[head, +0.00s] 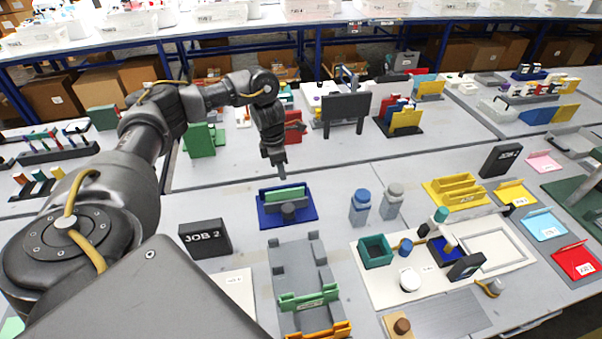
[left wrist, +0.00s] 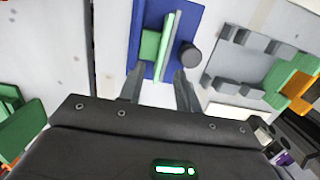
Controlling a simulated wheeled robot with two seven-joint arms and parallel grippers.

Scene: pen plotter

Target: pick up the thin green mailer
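The thin green mailer (head: 285,194) stands on edge in a blue holder (head: 266,219) on the table, behind a dark round knob (head: 289,211). In the left wrist view the mailer (left wrist: 167,45) is a narrow pale green strip, with a green block (left wrist: 149,46) beside it on the blue base (left wrist: 194,20). My left gripper (head: 279,165) is above and just behind the holder, pointing down. My right gripper is not in view.
A JOB 2 block (head: 205,238) stands left of the holder. A grey fixture (head: 300,265) with a green piece lies in front. A dark board on legs (head: 346,107) and green blocks (head: 201,140) stand behind.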

